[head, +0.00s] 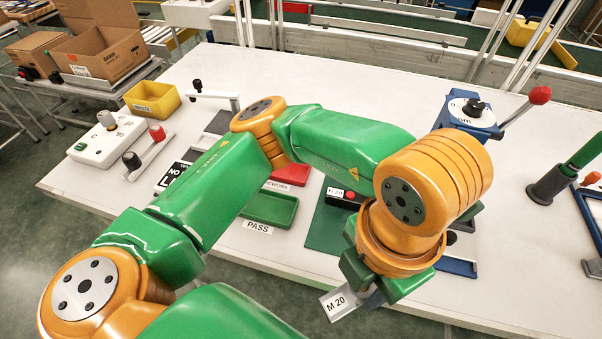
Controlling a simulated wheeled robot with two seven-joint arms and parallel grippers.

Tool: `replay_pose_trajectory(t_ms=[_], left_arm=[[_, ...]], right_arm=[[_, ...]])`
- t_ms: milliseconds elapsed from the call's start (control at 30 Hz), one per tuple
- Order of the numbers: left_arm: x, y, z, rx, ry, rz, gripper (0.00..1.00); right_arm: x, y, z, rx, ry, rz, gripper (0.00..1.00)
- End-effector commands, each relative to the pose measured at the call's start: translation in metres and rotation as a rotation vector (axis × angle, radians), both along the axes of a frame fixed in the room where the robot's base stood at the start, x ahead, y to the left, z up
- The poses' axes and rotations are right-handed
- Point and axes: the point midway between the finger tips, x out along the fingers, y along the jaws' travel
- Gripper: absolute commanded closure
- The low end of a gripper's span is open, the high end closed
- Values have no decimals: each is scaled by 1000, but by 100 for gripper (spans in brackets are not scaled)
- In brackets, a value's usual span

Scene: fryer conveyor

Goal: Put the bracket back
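A grey metal bracket with a white "M 20" label (342,303) is at the front edge of the white table in the head view. My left gripper (371,289) points down at it, and its fingers appear closed on the bracket's right end. The bracket is tilted, and its far end is hidden by the fingers. My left arm comes in from the left and bends over the table, covering much of its middle. My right gripper is not in view.
A green mat (322,236) carries a black block labelled "H 20" (347,200). A green PASS tray (271,209) and red REWORK tray (292,174) lie left of it. A blue press with a red-knobbed lever (468,110) stands behind my wrist. A yellow bin (152,100) stands back left.

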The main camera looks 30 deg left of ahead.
Motion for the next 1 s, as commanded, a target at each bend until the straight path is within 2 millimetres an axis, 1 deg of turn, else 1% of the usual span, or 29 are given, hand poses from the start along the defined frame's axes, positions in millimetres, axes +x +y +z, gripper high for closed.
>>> replay_pose_trajectory(t_ms=[67, 167, 267, 300, 333, 400, 500, 567, 667, 700, 800, 900, 1000], left_arm=[[7, 6, -3, -1, 3, 19, 100], [30, 22, -13, 1, 8, 29, 100], [57, 42, -29, 3, 8, 28, 100], [69, 48, -36, 1, 9, 29, 100], [77, 54, -42, 3, 8, 28, 100], [88, 61, -64, 3, 10, 23, 100], [101, 68, -83, 1, 6, 19, 100], [106, 71, -87, 1, 5, 19, 100], [117, 79, -101, 4, 6, 20, 100], [115, 78, -107, 4, 8, 17, 100], [115, 77, -123, 4, 5, 15, 100], [117, 77, -130, 2, 0, 13, 100], [117, 77, -130, 2, -1, 13, 100]], right_arm=[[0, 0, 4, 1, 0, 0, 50], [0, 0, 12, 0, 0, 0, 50], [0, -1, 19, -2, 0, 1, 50], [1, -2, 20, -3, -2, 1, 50], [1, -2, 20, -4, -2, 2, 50], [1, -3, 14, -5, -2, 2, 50], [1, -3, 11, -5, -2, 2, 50], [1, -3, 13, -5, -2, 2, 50], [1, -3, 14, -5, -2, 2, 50], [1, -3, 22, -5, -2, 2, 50], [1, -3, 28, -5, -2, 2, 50], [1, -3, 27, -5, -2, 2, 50], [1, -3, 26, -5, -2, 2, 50]])
